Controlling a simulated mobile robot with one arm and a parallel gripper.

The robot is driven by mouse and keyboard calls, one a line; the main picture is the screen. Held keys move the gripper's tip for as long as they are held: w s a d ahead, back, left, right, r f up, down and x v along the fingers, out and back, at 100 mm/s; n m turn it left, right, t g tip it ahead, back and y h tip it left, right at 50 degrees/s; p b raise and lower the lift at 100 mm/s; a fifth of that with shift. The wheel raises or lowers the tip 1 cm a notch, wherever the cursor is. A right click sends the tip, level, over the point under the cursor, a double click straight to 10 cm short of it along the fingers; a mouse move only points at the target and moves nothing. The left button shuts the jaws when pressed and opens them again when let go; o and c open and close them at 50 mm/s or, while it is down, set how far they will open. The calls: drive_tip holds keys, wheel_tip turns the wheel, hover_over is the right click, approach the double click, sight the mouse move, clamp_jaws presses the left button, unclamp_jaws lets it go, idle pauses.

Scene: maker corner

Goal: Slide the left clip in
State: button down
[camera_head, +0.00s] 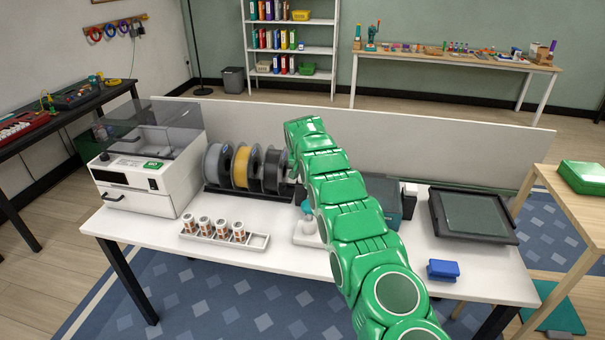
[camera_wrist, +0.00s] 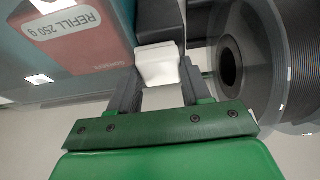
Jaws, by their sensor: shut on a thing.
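My gripper (camera_wrist: 158,85) is shut on a small white clip (camera_wrist: 158,65) in the wrist view. The clip sits between the two dark fingers, in front of a dark block (camera_wrist: 160,20); I cannot tell how far it is in. In the head view my green arm hides the gripper and clip. A teal box (camera_head: 387,195) stands partly behind my arm. A white piece (camera_head: 409,189) shows at its right side. In the wrist view a red packet marked "REFILL 250 G" (camera_wrist: 85,45) shows at the left, behind a clear surface.
Filament spools (camera_head: 241,166) stand left of my arm; a dark spool (camera_wrist: 265,60) is close right of my gripper in the wrist view. A rack of small jars (camera_head: 254,240), a white machine (camera_head: 130,186), a black tray (camera_head: 437,213) and a blue block (camera_head: 443,269) are on the table.

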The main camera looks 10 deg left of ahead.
drive_tip(key=shift+d, duration=1.15)
drive_tip(key=c, duration=0.5)
unclamp_jaws()
drive_tip(key=shift+r, duration=0.1)
drive_tip(key=v, duration=0.7)
drive_tip(key=shift+s+r, duration=0.2)
drive_tip(key=shift+r, duration=0.1)
